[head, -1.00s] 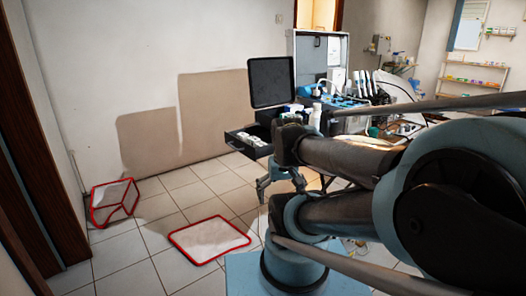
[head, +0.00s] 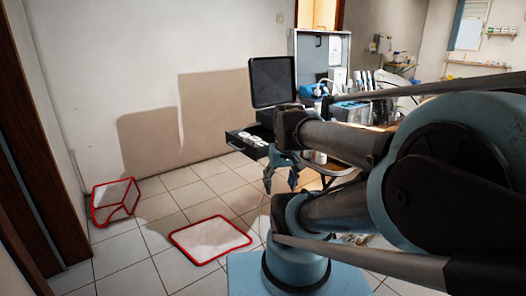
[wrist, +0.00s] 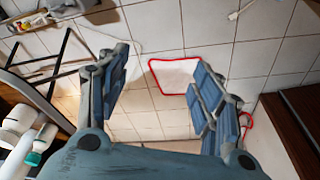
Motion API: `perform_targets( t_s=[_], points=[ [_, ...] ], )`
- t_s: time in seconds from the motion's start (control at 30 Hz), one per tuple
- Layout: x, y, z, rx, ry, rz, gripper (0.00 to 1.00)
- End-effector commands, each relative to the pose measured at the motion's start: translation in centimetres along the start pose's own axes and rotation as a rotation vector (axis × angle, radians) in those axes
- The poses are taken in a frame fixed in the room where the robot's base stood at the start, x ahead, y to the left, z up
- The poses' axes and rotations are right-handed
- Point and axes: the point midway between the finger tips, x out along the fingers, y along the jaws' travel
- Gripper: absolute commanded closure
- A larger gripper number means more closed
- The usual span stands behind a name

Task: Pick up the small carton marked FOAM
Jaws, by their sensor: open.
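No carton with a readable FOAM mark shows in either view. Small white items (head: 251,139) sit in an open dark drawer (head: 237,145) of the dental unit in the head view; their markings are too small to read. My gripper (head: 281,183) hangs fingers down in front of the unit, just right of and below the drawer, over the floor.
A red-bordered white panel (head: 210,240) lies on the floor, with a red-edged bin (head: 115,202) further left. A dark screen (head: 271,81) stands above the drawer. The unit's top holds several instruments. White bottles (wrist: 17,125) are at the wrist view's left edge.

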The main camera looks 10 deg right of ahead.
Motion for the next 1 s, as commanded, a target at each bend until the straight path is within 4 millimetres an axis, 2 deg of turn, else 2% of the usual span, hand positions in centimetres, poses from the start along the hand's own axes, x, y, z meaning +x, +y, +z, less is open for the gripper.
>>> perform_targets(
  t_s=[0.03, 0.2, 0.5, 0.8, 1.0],
  points=[
    [-0.9, 0.1, -1.6, -0.017, 0.006, -0.007, 0.40],
    [-3.2, 0.3, -6.5, -0.081, 0.028, -0.033, 0.40],
    [-5.9, 1.5, -15.6, -0.193, 0.075, -0.072, 0.40],
    [-7.1, 3.7, -25.1, -0.301, 0.130, -0.100, 0.40],
    [-7.1, 5.2, -30.1, -0.360, 0.163, -0.110, 0.40]
  ],
)
